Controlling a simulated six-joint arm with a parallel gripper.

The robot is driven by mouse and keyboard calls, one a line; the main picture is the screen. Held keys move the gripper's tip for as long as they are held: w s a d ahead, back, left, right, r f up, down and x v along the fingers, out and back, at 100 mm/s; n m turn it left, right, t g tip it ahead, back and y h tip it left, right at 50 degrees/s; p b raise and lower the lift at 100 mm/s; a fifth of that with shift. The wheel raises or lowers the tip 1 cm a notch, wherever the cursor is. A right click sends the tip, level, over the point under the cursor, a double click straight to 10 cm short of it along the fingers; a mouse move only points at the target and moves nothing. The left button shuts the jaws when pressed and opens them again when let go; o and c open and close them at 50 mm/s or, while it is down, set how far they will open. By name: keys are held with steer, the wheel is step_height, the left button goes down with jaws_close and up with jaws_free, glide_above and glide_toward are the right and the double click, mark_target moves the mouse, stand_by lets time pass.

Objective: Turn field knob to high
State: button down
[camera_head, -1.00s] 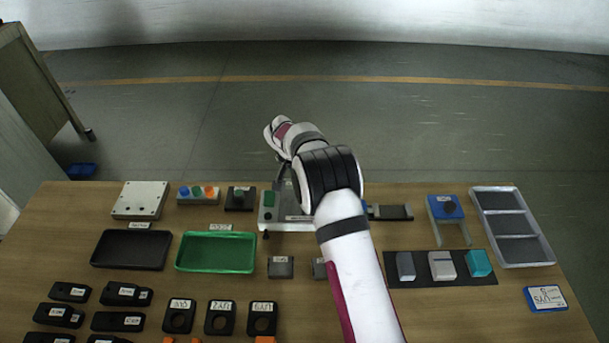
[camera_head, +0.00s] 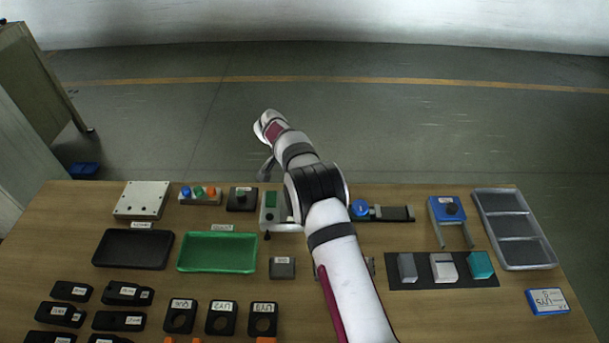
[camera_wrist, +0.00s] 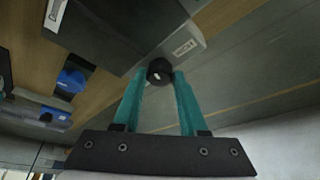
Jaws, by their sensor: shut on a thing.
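In the wrist view, a round black knob (camera_wrist: 160,72) with a small pale mark stands out from a grey housing (camera_wrist: 192,42) that carries a white label. The teal fingers of my gripper (camera_wrist: 160,80) are closed around the knob, one on each side. In the head view, a grey unit with a green panel (camera_head: 270,200) sits at the back of the table, partly behind my arm. The black knob and my fingertips cannot be made out there. The label is too small to read.
A blue knob (camera_head: 360,208) on a slide and a blue unit (camera_head: 448,210) stand right of my arm. A button box (camera_head: 200,199) and a green tray (camera_head: 217,267) are at left. Open floor lies behind the table.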

steer(key=shift+s+a+f, duration=0.1)
steer(key=shift+f, duration=0.05)
steer(key=c, duration=0.7)
jaws_free()
